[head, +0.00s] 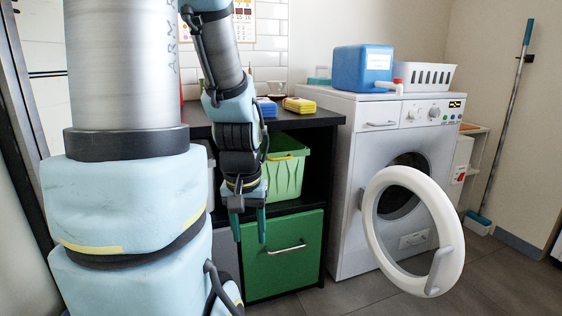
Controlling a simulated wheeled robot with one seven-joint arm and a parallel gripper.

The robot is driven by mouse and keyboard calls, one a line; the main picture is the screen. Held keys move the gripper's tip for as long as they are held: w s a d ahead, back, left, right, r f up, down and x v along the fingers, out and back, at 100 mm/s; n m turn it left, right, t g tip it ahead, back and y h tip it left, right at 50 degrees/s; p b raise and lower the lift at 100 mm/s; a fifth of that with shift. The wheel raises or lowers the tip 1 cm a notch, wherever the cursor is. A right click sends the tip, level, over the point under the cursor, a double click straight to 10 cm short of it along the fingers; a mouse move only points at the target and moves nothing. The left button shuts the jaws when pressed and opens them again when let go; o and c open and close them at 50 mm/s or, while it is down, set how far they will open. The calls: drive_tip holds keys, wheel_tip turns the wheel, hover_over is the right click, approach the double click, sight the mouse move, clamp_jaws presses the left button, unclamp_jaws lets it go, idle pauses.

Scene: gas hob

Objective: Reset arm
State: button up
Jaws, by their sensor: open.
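My gripper (249,226) hangs at the end of my arm in the middle left of the head view, pointing down. Its two fingers are apart, with nothing seen between them. It is in front of the black counter unit, near the green drawer (283,257) and just left of the green bin (288,168). I cannot tell whether it touches anything. My own arm and column hide much of the left side.
A white washing machine (350,200) stands right of the counter, its round door (378,240) swung open into the room. A blue container (362,68) and a white basket (425,78) stand on top. Sponges (299,104) lie on the counter. Floor (490,275) at the right is clear.

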wheel_tip(320, 180, up, 32)
drive_tip(key=p, duration=3)
